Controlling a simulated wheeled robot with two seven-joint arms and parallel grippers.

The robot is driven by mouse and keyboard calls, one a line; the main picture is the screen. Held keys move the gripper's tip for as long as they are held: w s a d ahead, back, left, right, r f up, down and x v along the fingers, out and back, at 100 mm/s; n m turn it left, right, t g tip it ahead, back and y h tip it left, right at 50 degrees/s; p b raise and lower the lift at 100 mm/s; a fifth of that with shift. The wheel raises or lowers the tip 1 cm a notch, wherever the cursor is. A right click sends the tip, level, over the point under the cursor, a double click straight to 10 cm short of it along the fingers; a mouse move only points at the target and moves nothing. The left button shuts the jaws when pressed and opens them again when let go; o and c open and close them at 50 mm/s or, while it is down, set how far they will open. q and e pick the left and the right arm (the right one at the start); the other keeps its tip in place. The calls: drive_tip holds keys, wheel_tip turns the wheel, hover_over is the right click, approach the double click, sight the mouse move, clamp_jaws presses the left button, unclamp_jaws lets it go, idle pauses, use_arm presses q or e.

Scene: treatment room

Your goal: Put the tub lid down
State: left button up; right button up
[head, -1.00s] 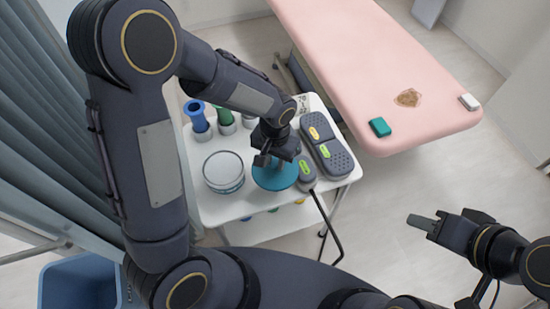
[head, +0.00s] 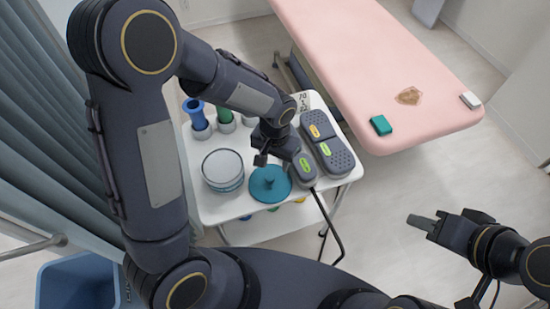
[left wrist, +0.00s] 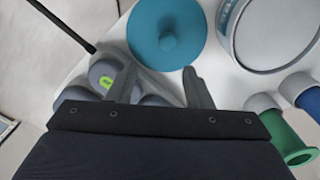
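The teal round tub lid (head: 268,187) with a central knob lies on the white trolley top, at its front edge side. It also shows in the left wrist view (left wrist: 150,32), with its knob beyond my fingertips. The round tub (head: 223,172) stands to the left of the lid, apart from it, and looks open at the top. My left gripper (head: 268,160) is just behind the lid; in the left wrist view its two fingers (left wrist: 160,78) are spread with nothing between them. My right gripper (head: 421,222) is out over the floor at the right, away from the trolley; its finger gap is unclear.
Grey devices with coloured labels (head: 328,150) lie on the trolley (head: 213,212) right of the lid, with a black cable. Blue (head: 195,115) and green rolls stand in holders behind. A pink treatment bed (head: 370,60) is at the back right, a blue bin (head: 80,283) front left.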

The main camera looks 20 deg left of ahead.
use_arm(q)
drive_tip(key=shift+r, duration=0.1)
use_arm(e)
drive_tip(key=shift+r, duration=0.1)
use_arm(q)
wheel_tip(320, 180, up, 13)
drive_tip(key=p, duration=0.1)
drive_tip(key=shift+p, duration=0.4)
use_arm(e)
drive_tip(key=shift+r, duration=0.8)
use_arm(q)
drive_tip(key=shift+s, duration=0.1)
